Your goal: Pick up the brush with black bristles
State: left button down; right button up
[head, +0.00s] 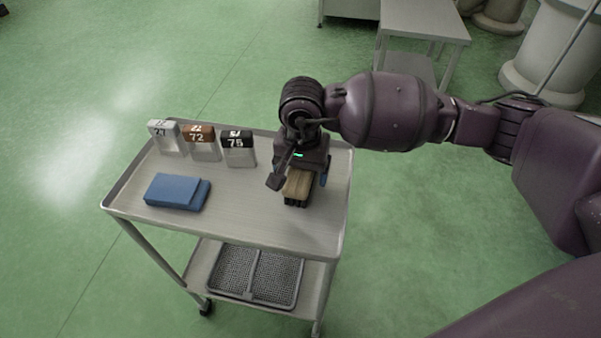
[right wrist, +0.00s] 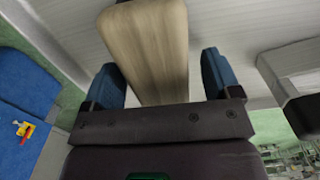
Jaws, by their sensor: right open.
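The brush (head: 298,187) has a pale wooden back and black bristles, and rests bristles down on the right part of the trolley top. My right gripper (head: 299,179) is over it from above, open, with one finger on either side. In the right wrist view the wooden back of the brush (right wrist: 150,45) lies between the blue-padded fingers of the gripper (right wrist: 160,80), with a gap showing at each side. The gripper hides the far part of the brush in the head view. My left gripper is not in view.
The grey trolley top (head: 245,220) has a raised rim. Folded blue cloths (head: 175,192) lie at its left. White holders marked 27 (head: 163,136), 72 (head: 204,145) and 75 (head: 238,147) stand along the back. A mesh tray (head: 258,275) sits on the lower shelf.

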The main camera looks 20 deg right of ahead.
jog(key=shift+f, duration=0.65)
jog(key=shift+r, duration=0.1)
jog(key=shift+c, duration=0.2)
jog(key=c, duration=1)
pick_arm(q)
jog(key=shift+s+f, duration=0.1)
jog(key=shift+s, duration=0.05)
